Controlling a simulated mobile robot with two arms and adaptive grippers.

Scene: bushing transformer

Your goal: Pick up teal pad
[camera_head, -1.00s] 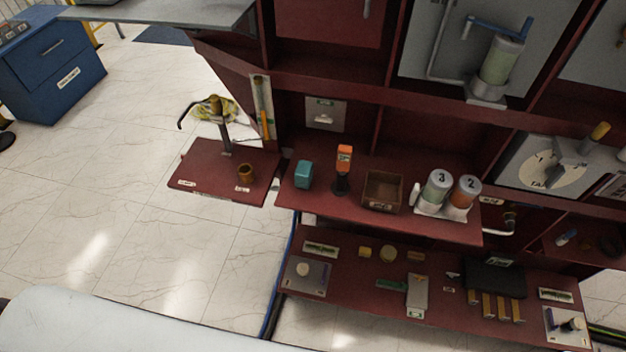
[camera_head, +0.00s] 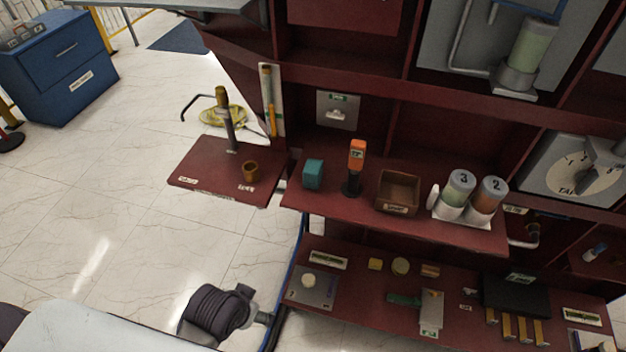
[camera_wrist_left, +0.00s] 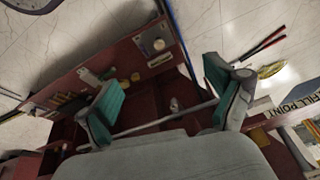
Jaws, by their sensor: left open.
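The teal pad, a small teal block (camera_head: 313,174), sits on the left part of the middle dark red shelf (camera_head: 335,205), beside an orange-topped tool on a black stand (camera_head: 356,165). I cannot make it out in the left wrist view. Part of my left arm, with a dark ribbed joint, shows at the bottom of the head view, lower left of the pad and apart from it. In the left wrist view my left gripper (camera_wrist_left: 162,94) is open, its teal-faced fingers wide apart with nothing held between them. My right gripper is not in view.
A brown box (camera_head: 397,190) and two numbered canisters (camera_head: 471,192) stand to the right on the same shelf. A lower shelf (camera_head: 360,290) carries several small parts. Open floor lies left.

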